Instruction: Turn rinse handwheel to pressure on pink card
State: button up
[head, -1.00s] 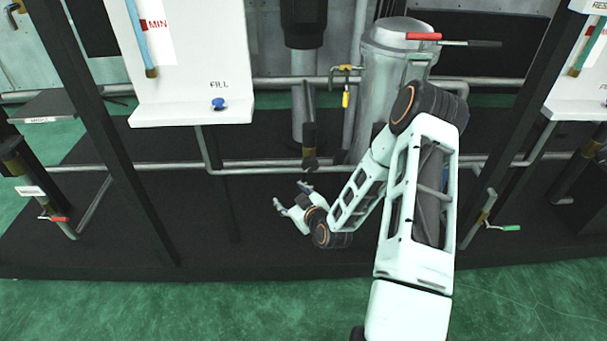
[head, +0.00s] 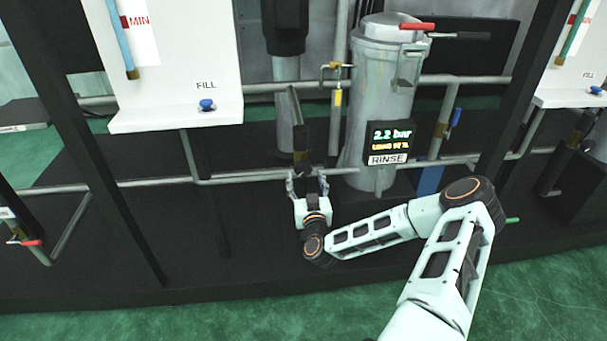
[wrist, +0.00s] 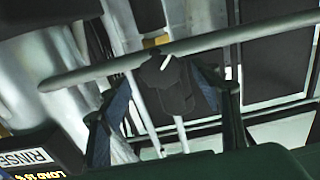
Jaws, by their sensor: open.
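A dark, lobed knob with a white mark, which looks like the rinse handwheel (wrist: 172,88), sits by a horizontal pipe in the wrist view. In the head view a small dark fitting (head: 301,160) shows at that place on the pipe. My gripper (head: 308,181) is open just in front of it, fingers pointing at the pipe. In the wrist view the fingers of my gripper (wrist: 163,95) stand either side of the knob; contact cannot be told. The rinse display (head: 389,135) reads 2.2 bar, with a smaller amber line below. No pink card is visible.
A grey tank (head: 380,95) stands behind the display. A dark upright lever or plate (head: 295,120) rises above the fitting. A white FILL panel (head: 175,110) with a blue knob (head: 207,105) is at left. Black frame posts flank the bay. Green floor is clear in front.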

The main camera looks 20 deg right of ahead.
aim_at(304, 171)
jog(key=shift+b+x, duration=0.4)
jog(key=shift+x, duration=1.75)
jog(key=shift+c, duration=0.4)
jog(key=c, duration=1.1)
